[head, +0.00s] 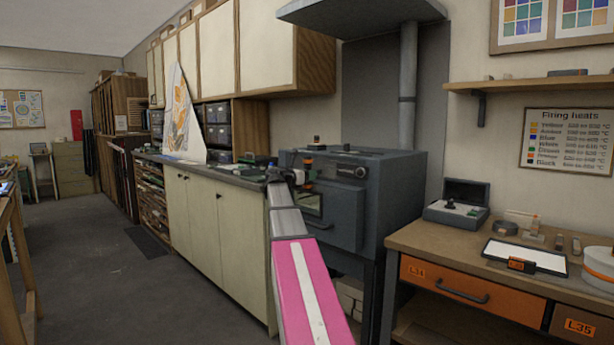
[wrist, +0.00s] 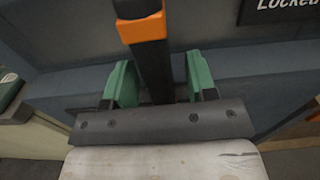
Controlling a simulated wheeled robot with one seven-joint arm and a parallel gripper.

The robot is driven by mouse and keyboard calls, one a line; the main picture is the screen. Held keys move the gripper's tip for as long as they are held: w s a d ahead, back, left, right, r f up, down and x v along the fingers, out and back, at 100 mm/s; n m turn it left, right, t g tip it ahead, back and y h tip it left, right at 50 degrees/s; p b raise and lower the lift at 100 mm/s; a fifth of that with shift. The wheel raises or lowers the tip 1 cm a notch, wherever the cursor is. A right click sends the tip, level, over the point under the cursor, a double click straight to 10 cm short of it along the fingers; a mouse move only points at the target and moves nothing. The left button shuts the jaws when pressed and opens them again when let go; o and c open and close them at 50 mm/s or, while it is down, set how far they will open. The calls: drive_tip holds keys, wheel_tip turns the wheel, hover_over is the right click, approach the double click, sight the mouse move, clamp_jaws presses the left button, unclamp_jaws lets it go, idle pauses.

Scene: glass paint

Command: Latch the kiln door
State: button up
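The kiln (head: 395,200) is a grey-blue metal box under a hood. Its door (head: 343,222) faces the front with a small window and looks closed against the body. A dark latch lever with an orange band (wrist: 143,28) stands upright in the wrist view; its orange part also shows in the head view (head: 308,162). My gripper (wrist: 158,82) has its green-padded fingers on either side of the lever. A gap shows between the lever and the right finger; contact on the left cannot be told. In the head view my gripper (head: 286,178) partly covers the kiln front.
A label reading "Locked" (wrist: 286,5) is at the top right of the wrist view. A long cabinet with a dark counter (head: 220,178) stands left of the kiln. A workbench (head: 420,243) with orange drawers is on the right. The floor at left is mostly clear.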

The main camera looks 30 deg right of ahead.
drive_tip(key=v, duration=1)
drive_tip(key=shift+a, duration=0.4)
drive_tip(key=shift+s, duration=0.1)
drive_tip(key=s+a+f+m+g+y, duration=0.1)
drive_tip(key=s+a+f+m+y, duration=0.25)
drive_tip(key=f, duration=0.65)
drive_tip(key=s+a+f+m+y, duration=0.2)
drive_tip(key=a+f+m, duration=0.15)
drive_tip(key=f, duration=0.75)
drive_tip(key=s+a+f+m+g+y, duration=0.1)
drive_tip(key=s+a+f+m+y, duration=0.2)
drive_tip(key=f, duration=0.7)
drive_tip(key=s+a+f+m+g+y, duration=0.1)
drive_tip(key=s+a+f+m+y, duration=0.3)
drive_tip(key=f, duration=0.7)
drive_tip(key=s+a+f+m+g+y, duration=0.2)
drive_tip(key=s+a+f+m+y, duration=0.2)
drive_tip(key=s+a+f+m, duration=0.3)
drive_tip(key=s+a+f, duration=0.3)
drive_tip(key=s+a, duration=0.3)
drive_tip(key=shift+s+a+f+m+g+y, duration=0.3)
drive_tip(key=shift+s+a+f+m+y, duration=0.05)
drive_tip(key=shift+s+m, duration=0.05)
